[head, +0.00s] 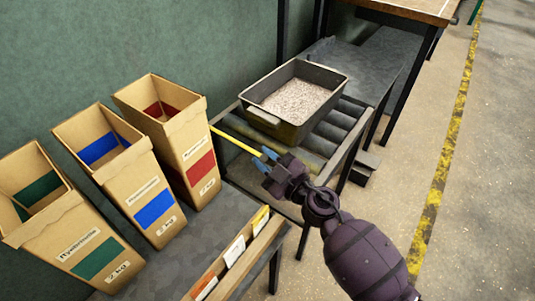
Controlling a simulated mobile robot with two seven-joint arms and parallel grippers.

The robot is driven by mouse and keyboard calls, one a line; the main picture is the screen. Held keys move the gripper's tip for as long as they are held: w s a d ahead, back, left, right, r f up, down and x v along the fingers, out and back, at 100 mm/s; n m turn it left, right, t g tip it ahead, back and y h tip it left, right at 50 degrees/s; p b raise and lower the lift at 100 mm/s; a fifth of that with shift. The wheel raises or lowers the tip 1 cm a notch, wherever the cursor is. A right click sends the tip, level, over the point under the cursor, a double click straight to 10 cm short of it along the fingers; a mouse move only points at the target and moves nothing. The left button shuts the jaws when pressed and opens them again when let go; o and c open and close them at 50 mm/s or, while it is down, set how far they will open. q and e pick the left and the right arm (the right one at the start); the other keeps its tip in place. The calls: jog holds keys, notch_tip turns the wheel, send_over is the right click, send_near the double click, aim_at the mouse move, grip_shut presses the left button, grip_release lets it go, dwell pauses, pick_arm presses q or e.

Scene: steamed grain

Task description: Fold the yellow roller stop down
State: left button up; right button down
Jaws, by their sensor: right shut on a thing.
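The yellow roller stop (236,141) is a thin yellow bar at the near end of the roller conveyor (340,128). It runs from beside the red-marked box to my right gripper (265,159). The right gripper comes in from the lower right, and its blue fingertips are shut on the right end of the stop, hiding that end. A dark metal tray (284,129) of pale grain stands on the rollers just behind the stop. My left gripper is not in view.
Cardboard boxes with red (199,168), blue (154,208) and green (96,258) labels stand on the grey bench (208,238) at left. A wooden strip with cards (240,254) edges the bench. Open floor lies at right, with a yellow line (445,150).

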dwell(0.3)
jog(key=c, duration=1.3)
grip_release()
jog(key=p+v, duration=0.1)
jog(key=v, duration=1)
jog(key=shift+r, duration=0.1)
